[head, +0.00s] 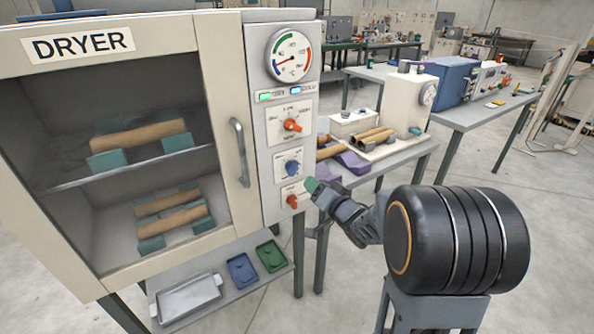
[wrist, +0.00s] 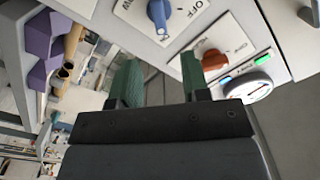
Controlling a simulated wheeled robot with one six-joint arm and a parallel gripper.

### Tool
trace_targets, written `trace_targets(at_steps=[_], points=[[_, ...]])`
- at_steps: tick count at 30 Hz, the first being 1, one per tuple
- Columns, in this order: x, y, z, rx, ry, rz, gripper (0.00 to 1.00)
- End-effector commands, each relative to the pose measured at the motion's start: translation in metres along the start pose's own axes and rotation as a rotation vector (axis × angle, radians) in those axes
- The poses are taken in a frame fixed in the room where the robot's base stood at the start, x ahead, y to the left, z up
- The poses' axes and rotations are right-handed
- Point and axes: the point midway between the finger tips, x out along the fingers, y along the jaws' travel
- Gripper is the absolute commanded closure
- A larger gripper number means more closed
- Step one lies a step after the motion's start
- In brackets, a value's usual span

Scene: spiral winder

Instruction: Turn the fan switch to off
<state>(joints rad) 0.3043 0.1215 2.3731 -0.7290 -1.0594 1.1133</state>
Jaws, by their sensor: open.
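The cream dryer's control panel (head: 283,112) carries an upper orange knob (head: 292,125), a blue knob (head: 292,167) and a lower orange knob (head: 293,201). I cannot read which label names the fan. In the wrist view, the blue knob (wrist: 158,12) is at the top, with OFF lettering beside it, and an orange knob (wrist: 213,60) is right of the fingers. My gripper (head: 312,186) is at the panel's right edge, near the height of the lower two knobs. Its green fingers (wrist: 158,80) are apart with nothing between them.
The dryer door (head: 218,110) with its vertical handle (head: 240,152) is left of the panel. A round gauge (head: 290,54) and small lit indicators are above the knobs. A bench (head: 400,155) with brown tubes stands behind my gripper. A metal tray (head: 187,297) lies on the low shelf.

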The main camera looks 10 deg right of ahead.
Motion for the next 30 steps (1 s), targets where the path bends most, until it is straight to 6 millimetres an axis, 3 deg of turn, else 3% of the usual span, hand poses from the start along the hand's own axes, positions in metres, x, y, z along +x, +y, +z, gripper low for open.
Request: trace_targets(at_steps=[6, 15, 21, 30], points=[[0.045, -0.001, 0.001, -0.001, -0.003, -0.002, 0.57], [0.087, 0.000, 0.000, -0.001, -0.001, 0.001, 0.57], [0.099, 0.000, 0.000, -0.002, -0.001, 0.002, 0.57], [0.102, 0.000, 0.000, -0.002, -0.001, 0.002, 0.57]])
